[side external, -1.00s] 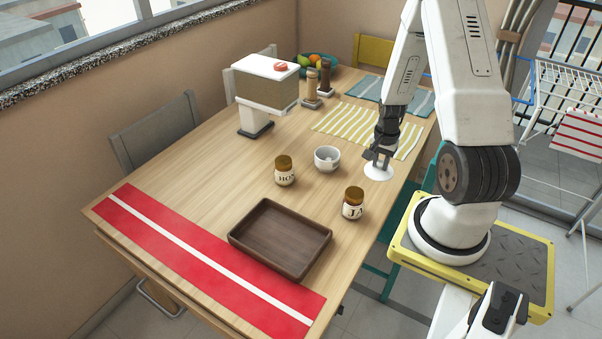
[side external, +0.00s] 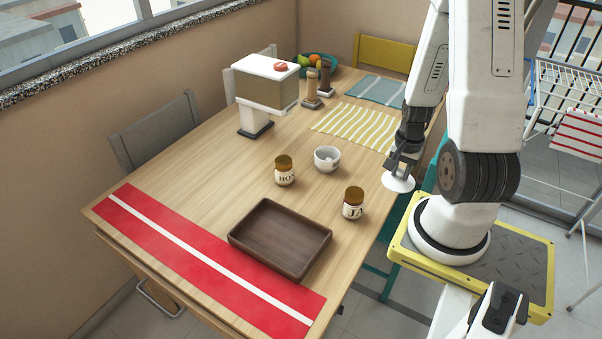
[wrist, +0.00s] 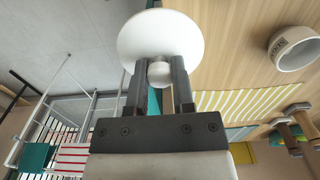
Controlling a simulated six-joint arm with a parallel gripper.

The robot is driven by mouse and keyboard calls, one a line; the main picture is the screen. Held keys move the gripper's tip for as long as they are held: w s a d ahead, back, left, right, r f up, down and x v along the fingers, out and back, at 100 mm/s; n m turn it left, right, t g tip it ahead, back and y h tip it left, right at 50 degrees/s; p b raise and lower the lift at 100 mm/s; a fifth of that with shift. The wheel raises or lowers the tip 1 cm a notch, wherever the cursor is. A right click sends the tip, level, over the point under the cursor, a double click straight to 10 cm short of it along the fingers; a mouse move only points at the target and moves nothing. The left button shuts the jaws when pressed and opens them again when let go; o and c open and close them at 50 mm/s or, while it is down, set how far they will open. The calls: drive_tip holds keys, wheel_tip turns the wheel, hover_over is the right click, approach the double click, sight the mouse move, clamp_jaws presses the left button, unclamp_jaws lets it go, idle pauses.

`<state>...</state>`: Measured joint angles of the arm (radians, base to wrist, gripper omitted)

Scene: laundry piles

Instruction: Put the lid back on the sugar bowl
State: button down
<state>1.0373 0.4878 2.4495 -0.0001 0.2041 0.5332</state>
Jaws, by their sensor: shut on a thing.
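The white lid (side external: 398,183) is round with a small knob, and it hangs level below my gripper near the table's right edge. My gripper (side external: 402,171) is shut on the lid's knob. In the wrist view the lid (wrist: 161,38) shows beyond the two fingers of my gripper (wrist: 159,75), with its knob between them. The white sugar bowl (side external: 327,158) stands open and upright on the table, to the left of the lid. The bowl (wrist: 294,47) also shows at the right of the wrist view, apart from the lid.
A honey jar (side external: 284,171) stands beside the bowl, and a second jar (side external: 353,203) stands nearer the front. A brown tray (side external: 240,239) lies in front of them. A white-and-tan dispenser (side external: 266,68) stands at the back. A yellow striped mat (side external: 355,125) lies behind the bowl.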

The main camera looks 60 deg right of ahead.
drive_tip(key=shift+w, duration=0.1)
idle(0.5)
drive_tip(key=w+d, duration=0.4)
drive_tip(key=w, duration=0.8)
drive_tip(key=w+d, duration=0.4)
drive_tip(key=w, duration=0.9)
drive_tip(key=shift+d, duration=0.35)
drive_tip(key=shift+f, duration=0.35)
drive_tip(key=shift+f, duration=2.95)
drive_tip(key=shift+f, duration=0.15)
unclamp_jaws()
